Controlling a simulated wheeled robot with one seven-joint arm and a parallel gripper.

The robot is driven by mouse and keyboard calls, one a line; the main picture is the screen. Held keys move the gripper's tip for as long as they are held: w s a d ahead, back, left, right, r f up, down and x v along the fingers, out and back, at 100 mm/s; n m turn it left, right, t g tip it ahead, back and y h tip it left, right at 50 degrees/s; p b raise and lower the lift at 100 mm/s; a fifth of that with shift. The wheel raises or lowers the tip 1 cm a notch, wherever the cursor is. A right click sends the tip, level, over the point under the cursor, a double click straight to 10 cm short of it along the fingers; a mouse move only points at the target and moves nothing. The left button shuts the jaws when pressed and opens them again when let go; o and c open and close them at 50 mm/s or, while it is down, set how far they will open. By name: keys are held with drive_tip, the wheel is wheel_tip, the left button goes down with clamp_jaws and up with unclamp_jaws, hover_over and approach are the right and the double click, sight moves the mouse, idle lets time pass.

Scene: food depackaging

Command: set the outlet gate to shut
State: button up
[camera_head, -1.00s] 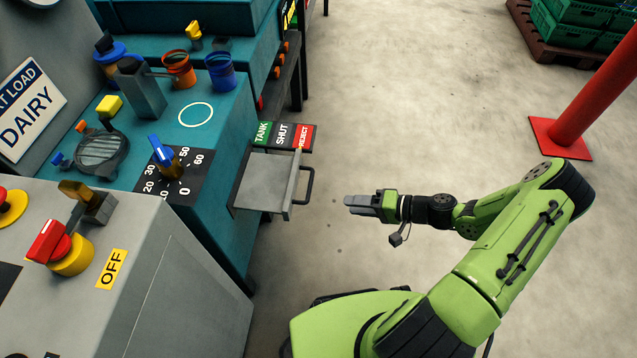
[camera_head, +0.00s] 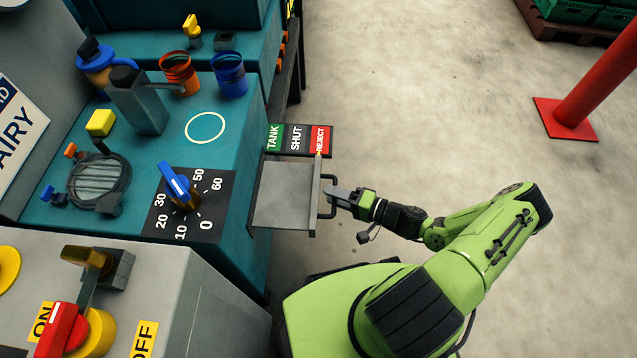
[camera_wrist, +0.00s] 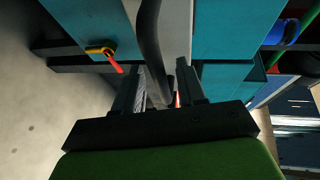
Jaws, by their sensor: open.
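The outlet gate (camera_head: 283,195) is a grey plate sticking out from the side of the teal machine. Its label strip reads TANK (camera_head: 273,137), SHUT (camera_head: 296,139) and REJECT (camera_head: 321,140). A small pointer on the gate's outer edge stands at REJECT. A dark bar handle (camera_head: 331,208) is on the outer edge. My gripper (camera_head: 334,192) is at this handle. In the wrist view, the open fingers (camera_wrist: 163,88) stand on either side of the dark handle bar (camera_wrist: 150,35). I cannot tell whether either finger touches it.
The teal machine top carries a blue-handled dial (camera_head: 176,184), an orange cup (camera_head: 179,72) and a blue cup (camera_head: 229,75). A grey cabinet with a red switch (camera_head: 62,328) is at the lower left. A red post (camera_head: 592,80) stands right. The floor between is clear.

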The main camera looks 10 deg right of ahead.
drive_tip(key=shift+w+a, duration=0.15)
drive_tip(key=shift+a, duration=0.05)
drive_tip(key=shift+c, duration=0.3)
clamp_jaws()
drive_tip(key=shift+a, duration=0.1)
